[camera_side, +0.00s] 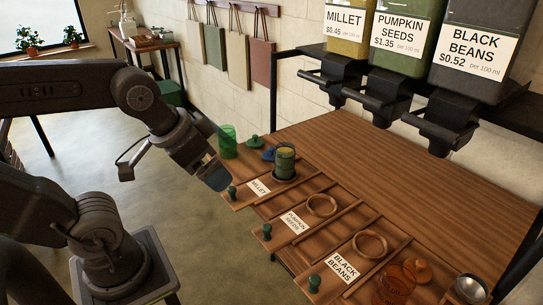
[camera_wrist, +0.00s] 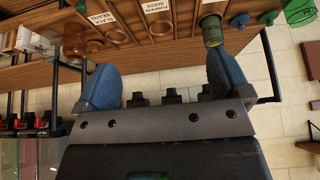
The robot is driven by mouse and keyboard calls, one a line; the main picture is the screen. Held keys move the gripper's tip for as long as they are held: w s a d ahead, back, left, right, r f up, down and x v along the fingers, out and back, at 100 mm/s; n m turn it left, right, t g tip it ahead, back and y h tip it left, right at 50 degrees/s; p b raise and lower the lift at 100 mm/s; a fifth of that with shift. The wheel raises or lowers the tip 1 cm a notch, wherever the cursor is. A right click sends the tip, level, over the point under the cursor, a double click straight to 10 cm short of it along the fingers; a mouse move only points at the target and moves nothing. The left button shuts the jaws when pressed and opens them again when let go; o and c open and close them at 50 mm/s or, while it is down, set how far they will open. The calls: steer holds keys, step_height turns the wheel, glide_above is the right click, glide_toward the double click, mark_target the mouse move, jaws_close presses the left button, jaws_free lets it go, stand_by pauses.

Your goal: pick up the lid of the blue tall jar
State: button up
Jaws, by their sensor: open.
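A blue lid (camera_side: 268,155) lies on the wooden counter, left of a tall bluish-green jar (camera_side: 285,160) with yellowish contents. The jar stands upright, without a lid, in the round holder of the millet lane. In the wrist view, the blue lid (camera_wrist: 239,21) lies at the top, right of the jar (camera_wrist: 212,31). My gripper (camera_side: 216,176) has blue finger pads and is left of the lid, beyond the counter's edge in the picture. In the wrist view, my gripper (camera_wrist: 162,63) is open and empty, with its fingers wide apart.
A green jar (camera_side: 228,142) and a green lid (camera_side: 254,141) stand near the blue lid. An orange jar (camera_side: 397,284), orange lid (camera_side: 422,270) and metal bowl (camera_side: 471,289) are at the near right. Dark dispensers (camera_side: 442,122) overhang the back. Two wooden rings sit empty.

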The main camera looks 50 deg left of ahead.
steer(key=w+a+r+n+g+y, duration=0.1)
steer(key=w+a+n, duration=0.15)
steer(key=w, duration=0.35)
steer(key=w+a+r+n, duration=0.1)
steer(key=w+a, duration=0.2)
steer(key=w, duration=0.3)
steer(key=n+g+y, duration=0.1)
steer(key=n+g, duration=0.1)
steer(key=n, duration=0.3)
glide_above(271, 149)
steer(key=s+d, duration=0.3)
step_height(271, 149, down, 11)
steer(key=shift+n, duration=0.25)
steer(key=x, duration=0.9)
steer(key=shift+a+r, duration=0.1)
steer(key=shift+a, duration=0.3)
steer(key=shift+x, duration=2.9)
steer(key=shift+c, duration=0.3)
steer(key=c, duration=1)
